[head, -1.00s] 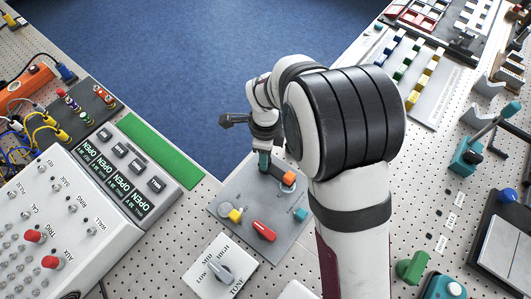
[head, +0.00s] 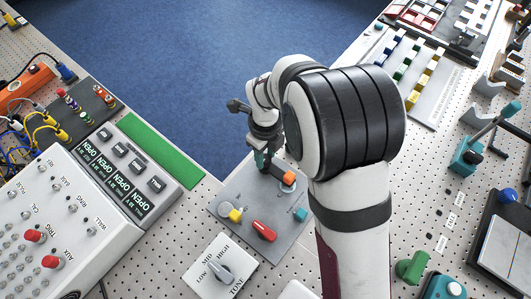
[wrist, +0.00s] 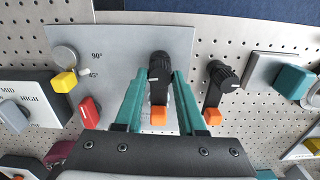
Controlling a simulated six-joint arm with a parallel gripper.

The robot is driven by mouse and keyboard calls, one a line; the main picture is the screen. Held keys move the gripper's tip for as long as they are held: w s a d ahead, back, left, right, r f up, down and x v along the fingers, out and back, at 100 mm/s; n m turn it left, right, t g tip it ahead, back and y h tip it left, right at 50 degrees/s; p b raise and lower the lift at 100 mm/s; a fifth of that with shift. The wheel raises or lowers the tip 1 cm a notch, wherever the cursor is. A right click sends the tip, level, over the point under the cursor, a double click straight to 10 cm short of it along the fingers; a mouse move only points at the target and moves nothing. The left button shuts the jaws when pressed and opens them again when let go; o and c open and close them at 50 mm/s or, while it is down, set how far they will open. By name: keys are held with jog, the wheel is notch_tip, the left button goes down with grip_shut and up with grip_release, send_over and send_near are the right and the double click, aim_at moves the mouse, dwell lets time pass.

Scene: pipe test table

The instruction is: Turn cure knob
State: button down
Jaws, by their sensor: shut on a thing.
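A black knob (wrist: 160,66) with an orange-tipped handle stands on a grey plate (wrist: 120,50) marked 45° and 90° in the wrist view. My gripper (wrist: 160,76) has its two teal fingers on either side of this knob and is shut on it. The orange tip (wrist: 158,116) points back toward my gripper body. In the head view my gripper (head: 263,160) reaches down to the back of the grey plate (head: 225,196), beside an orange tip (head: 288,178). No name on the knob is legible, so I cannot confirm that it is the cure knob.
A yellow-handled knob (wrist: 65,82) and a red knob (wrist: 88,112) are to the left. A second black, orange-tipped knob (wrist: 214,88) stands close on the right. A teal knob (wrist: 294,80) is farther right. The TONE selector (head: 222,272) is at the front.

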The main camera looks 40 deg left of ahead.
aim_at(266, 158)
dwell(0.3)
jog(key=c, duration=0.5)
grip_release()
notch_tip(266, 158, up, 16)
jog(key=shift+f, duration=0.1)
